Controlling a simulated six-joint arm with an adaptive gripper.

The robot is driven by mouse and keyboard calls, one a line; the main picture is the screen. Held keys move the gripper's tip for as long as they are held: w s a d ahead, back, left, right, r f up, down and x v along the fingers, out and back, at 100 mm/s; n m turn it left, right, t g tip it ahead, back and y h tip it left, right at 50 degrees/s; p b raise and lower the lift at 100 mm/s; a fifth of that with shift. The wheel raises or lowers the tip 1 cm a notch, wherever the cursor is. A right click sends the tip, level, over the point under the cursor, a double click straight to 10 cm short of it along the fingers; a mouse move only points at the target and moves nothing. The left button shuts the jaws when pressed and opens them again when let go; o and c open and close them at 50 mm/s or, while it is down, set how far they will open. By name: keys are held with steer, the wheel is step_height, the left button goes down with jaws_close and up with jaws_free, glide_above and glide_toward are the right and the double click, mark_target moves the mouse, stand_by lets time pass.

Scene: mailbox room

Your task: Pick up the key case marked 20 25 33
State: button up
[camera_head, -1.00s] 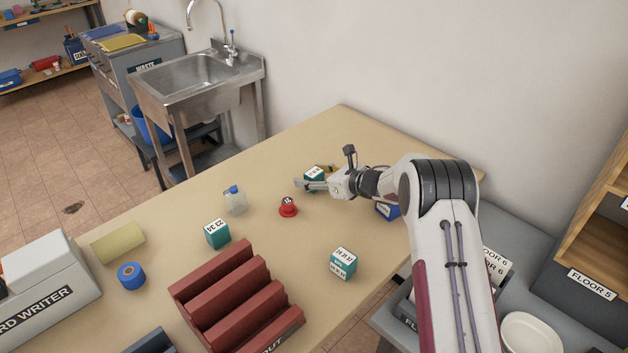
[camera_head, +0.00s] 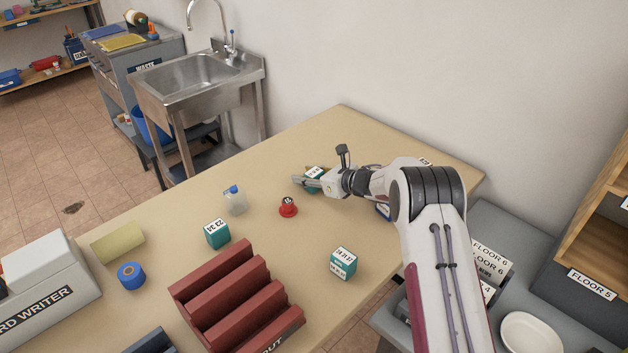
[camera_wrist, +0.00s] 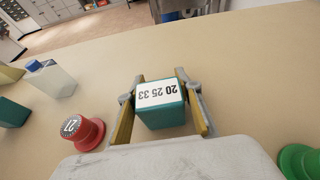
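The teal key case (camera_wrist: 162,117) has a white label that reads 20 25 33, upside down in the wrist view. It stands on the table between the two fingers of my gripper (camera_wrist: 160,76). The fingers are apart, one on each side of the case, with what looks like a narrow gap at each side. In the head view the case (camera_head: 315,172) is partly hidden behind my gripper (camera_head: 299,182). Two other teal cases stand apart: one (camera_head: 217,235) at the left and one (camera_head: 343,264) nearer the front.
A red knob-like piece (camera_head: 288,208) and a clear bottle with a blue cap (camera_head: 235,203) stand left of my gripper. A dark red rack (camera_head: 237,302) is at the front. A green round thing (camera_wrist: 299,161) is close at the right in the wrist view.

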steer(key=c, duration=0.4)
step_height(320, 180, up, 10)
steer(key=shift+r, duration=0.1)
stand_by(0.6)
stand_by(0.6)
